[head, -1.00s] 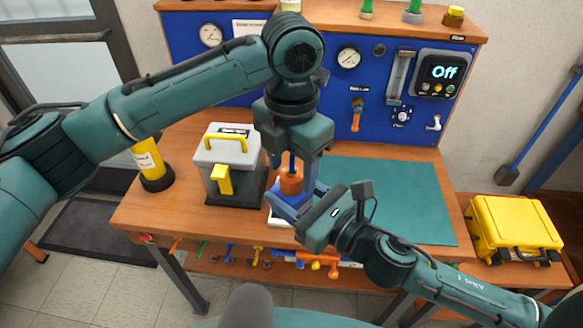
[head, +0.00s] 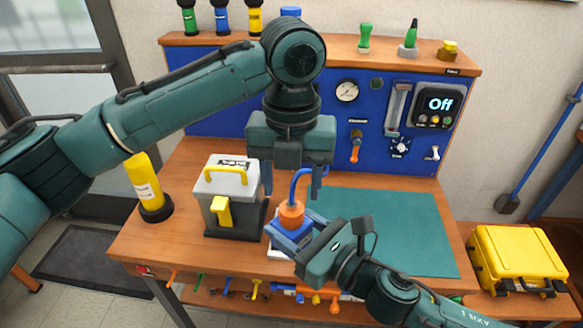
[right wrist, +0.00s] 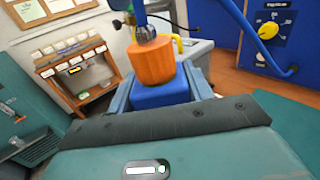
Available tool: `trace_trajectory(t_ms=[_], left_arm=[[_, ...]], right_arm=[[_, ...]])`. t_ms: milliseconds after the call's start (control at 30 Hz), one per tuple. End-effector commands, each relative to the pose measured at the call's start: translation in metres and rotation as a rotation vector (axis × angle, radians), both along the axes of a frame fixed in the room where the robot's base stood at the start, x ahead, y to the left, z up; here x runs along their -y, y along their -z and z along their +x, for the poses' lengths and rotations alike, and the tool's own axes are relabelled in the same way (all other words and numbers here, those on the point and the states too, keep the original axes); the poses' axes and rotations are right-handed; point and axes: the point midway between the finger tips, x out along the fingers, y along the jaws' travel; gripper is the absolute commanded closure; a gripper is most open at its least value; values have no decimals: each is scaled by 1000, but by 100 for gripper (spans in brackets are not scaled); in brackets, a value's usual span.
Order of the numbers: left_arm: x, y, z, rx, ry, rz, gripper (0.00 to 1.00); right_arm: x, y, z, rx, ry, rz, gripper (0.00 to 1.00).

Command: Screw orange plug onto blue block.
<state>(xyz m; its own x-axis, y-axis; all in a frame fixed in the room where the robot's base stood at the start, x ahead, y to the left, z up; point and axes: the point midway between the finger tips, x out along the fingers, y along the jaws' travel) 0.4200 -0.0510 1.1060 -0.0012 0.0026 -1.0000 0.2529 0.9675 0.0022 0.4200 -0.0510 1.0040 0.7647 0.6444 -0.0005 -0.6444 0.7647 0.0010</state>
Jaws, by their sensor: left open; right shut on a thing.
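The blue block (head: 292,236) is between the fingers of my right gripper (head: 287,238), just above the table's front part. It also shows in the right wrist view (right wrist: 160,95). The orange plug (head: 291,213) sits upright on top of the block, also seen in the right wrist view (right wrist: 150,62). The thread between plug and block is hidden.
A grey toolbox (head: 234,190) with yellow handle stands close on the left, beside a yellow cylinder (head: 145,182). A green mat (head: 400,225) leaves free room on the right. The blue panel (head: 330,120) rises behind. A yellow case (head: 520,255) stands far right.

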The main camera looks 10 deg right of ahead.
Motion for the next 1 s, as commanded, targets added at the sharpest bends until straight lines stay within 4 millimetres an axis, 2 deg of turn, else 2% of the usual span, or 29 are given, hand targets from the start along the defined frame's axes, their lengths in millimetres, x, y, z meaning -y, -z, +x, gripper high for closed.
trace_trajectory(t_ms=[800,1000], left_arm=[[0,-18,0,5,-1791,0,47],[0,-22,0,5,-2151,1,47]], right_arm=[[0,-1,0,3,-1,1,100],[0,-1,0,3,-1,1,100]])
